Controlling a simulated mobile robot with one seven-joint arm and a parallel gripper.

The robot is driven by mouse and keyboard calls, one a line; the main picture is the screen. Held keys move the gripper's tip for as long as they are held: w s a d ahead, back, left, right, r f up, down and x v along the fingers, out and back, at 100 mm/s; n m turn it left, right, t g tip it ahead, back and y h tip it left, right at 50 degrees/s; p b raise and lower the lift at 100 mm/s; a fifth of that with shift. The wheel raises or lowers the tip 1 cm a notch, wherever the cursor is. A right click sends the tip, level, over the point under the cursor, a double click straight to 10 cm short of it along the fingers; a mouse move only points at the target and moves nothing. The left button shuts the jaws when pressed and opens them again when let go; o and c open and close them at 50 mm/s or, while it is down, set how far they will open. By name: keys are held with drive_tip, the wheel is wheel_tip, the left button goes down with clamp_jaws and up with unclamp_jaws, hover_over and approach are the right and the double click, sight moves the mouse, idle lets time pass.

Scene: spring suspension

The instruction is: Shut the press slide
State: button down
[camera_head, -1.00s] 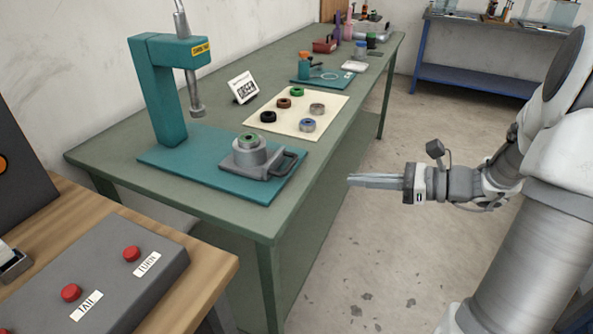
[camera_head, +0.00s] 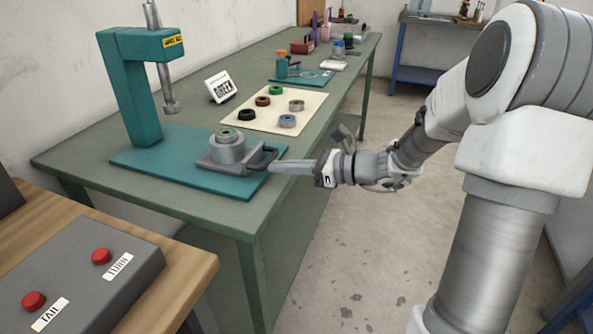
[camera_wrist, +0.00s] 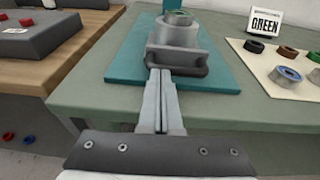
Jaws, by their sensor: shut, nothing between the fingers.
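The teal press (camera_head: 131,92) stands on its teal base plate (camera_head: 180,181) on the green table, its ram (camera_head: 167,88) raised. The grey slide (camera_head: 217,162) sits pulled out toward the table's front edge, to the right of the ram. It carries a grey cylindrical holder (camera_head: 227,148) with a green-topped ring (camera_head: 229,132) in it. The slide's dark handle (camera_head: 262,158) faces my gripper. My gripper (camera_head: 272,167) is shut and empty, its fingertips at the handle. In the wrist view the fingertips (camera_wrist: 160,74) overlap the handle (camera_wrist: 190,70); I cannot tell whether they touch.
A cream mat (camera_head: 262,113) with several coloured rings lies behind the press plate. A sign reading GREEN (camera_head: 221,86) stands beside it. A control box (camera_head: 75,285) with red buttons sits on the wooden table at the front left. The floor to the right is open.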

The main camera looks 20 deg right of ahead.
sight(227, 152)
drive_tip(key=shift+a, duration=0.15)
drive_tip(key=r+x, duration=0.1)
drive_tip(key=x, duration=0.3)
drive_tip(key=r+x, duration=0.1)
drive_tip(key=x, duration=0.4)
drive_tip(key=r+p+x, duration=0.1)
drive_tip(key=x, duration=0.4)
drive_tip(key=shift+w+a, duration=0.15)
drive_tip(key=shift+w, duration=0.15)
drive_tip(key=shift+w+a, duration=0.15)
drive_tip(key=shift+a, duration=0.1)
drive_tip(key=shift+a+r, duration=0.1)
drive_tip(key=shift+r, duration=0.1)
